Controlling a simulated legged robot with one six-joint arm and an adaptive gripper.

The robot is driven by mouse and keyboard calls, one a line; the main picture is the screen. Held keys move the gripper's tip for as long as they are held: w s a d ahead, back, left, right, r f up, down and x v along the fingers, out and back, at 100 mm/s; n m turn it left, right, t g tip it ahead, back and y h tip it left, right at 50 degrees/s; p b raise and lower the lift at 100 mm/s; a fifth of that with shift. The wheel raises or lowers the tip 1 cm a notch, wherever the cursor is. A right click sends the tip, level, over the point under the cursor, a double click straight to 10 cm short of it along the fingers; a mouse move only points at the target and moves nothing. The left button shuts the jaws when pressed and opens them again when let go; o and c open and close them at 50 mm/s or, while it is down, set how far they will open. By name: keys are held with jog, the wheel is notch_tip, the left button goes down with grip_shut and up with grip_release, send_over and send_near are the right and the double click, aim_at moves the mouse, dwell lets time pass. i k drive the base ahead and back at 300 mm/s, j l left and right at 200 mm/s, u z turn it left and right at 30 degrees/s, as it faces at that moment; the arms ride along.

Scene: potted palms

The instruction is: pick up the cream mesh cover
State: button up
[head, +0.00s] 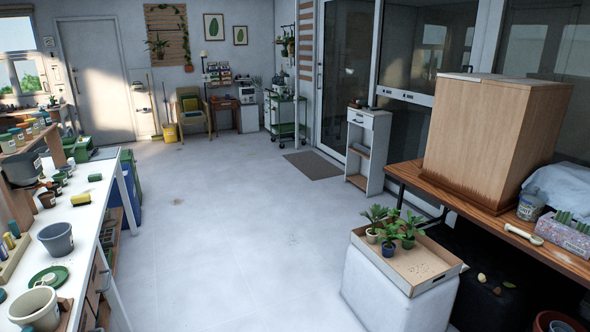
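I cannot make out a cream mesh cover in the head view. A pale crumpled cloth (562,187) lies on the wooden bench at the right edge, but it looks bluish white and I see no mesh. Small potted palms (388,230) stand in the left part of a shallow cardboard tray (432,284), whose right part holds only specks of dirt. The tray rests on a white block-like stand (380,290). My gripper is not in view.
A large wooden box (490,135) stands on the bench (408,170) at right, near a glass jar (530,207) and a scoop (522,234). A white table (85,235) with pots runs along the left. The grey floor (215,220) between is clear.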

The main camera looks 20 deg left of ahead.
aim_at(49, 278)
jog(key=i+j+u, duration=0.15)
jog(key=u, duration=0.25)
jog(key=i+u, duration=0.95)
jog(key=u, duration=0.15)
jog(key=i+u, duration=0.3)
jog(key=i, duration=0.4)
jog(key=i+l+u, duration=0.25)
jog(key=i, duration=0.4)
jog(key=i+j+u, duration=0.15)
jog(key=i+u, duration=0.15)
jog(key=u, duration=0.15)
jog(key=i+u, duration=0.3)
jog(key=u, duration=0.2)
jog(key=i+l+u, duration=0.1)
jog(key=i+u, duration=0.6)
jog(key=u, duration=0.15)
